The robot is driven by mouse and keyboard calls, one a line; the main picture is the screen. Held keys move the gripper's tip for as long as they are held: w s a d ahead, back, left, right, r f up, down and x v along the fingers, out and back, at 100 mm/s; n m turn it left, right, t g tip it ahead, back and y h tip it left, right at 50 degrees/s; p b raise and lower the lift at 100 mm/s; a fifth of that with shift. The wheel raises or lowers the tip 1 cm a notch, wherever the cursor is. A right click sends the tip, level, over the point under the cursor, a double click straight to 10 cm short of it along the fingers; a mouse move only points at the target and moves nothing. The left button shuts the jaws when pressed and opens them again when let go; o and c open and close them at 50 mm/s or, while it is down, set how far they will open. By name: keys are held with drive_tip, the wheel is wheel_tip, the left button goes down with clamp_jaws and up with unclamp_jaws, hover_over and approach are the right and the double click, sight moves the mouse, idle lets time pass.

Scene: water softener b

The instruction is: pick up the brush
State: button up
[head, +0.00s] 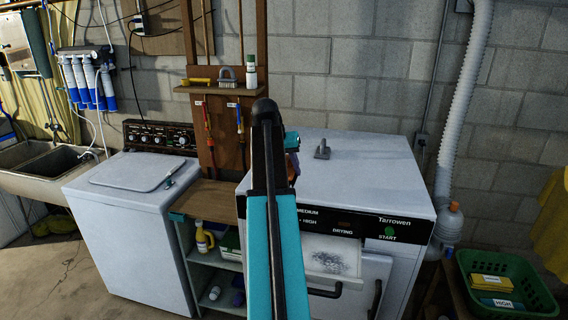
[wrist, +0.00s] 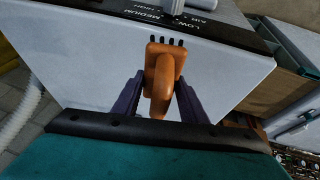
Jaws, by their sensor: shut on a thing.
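My gripper (wrist: 160,100) has dark purple fingers closed on an orange brush (wrist: 160,72). The brush has a rounded orange handle and a wider head with a short row of dark tufts at its far end. It is held in front of the white dryer's top in the wrist view. In the head view my gripper (head: 292,150) is mostly hidden behind my own arm, and only a bit of orange shows beside it. Whether the brush touches the dryer is unclear.
The white dryer (head: 370,180) has a small grey object (head: 322,150) on top. A washer (head: 135,220) stands left. A wooden shelf (head: 200,89) holds a grey scrubber (head: 228,77) and a bottle (head: 251,75). A green basket (head: 535,290) and white duct (head: 465,100) are right.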

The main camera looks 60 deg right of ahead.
sight(293, 178)
drive_tip(key=shift+s+a+r+p, duration=0.15)
drive_tip(key=shift+s+a, duration=0.65)
drive_tip(key=shift+s, duration=0.2)
drive_tip(key=shift+s+a+r+p, duration=0.1)
drive_tip(key=shift+s+a+p, duration=0.05)
drive_tip(key=shift+s+a, duration=0.75)
drive_tip(key=shift+d, duration=0.1)
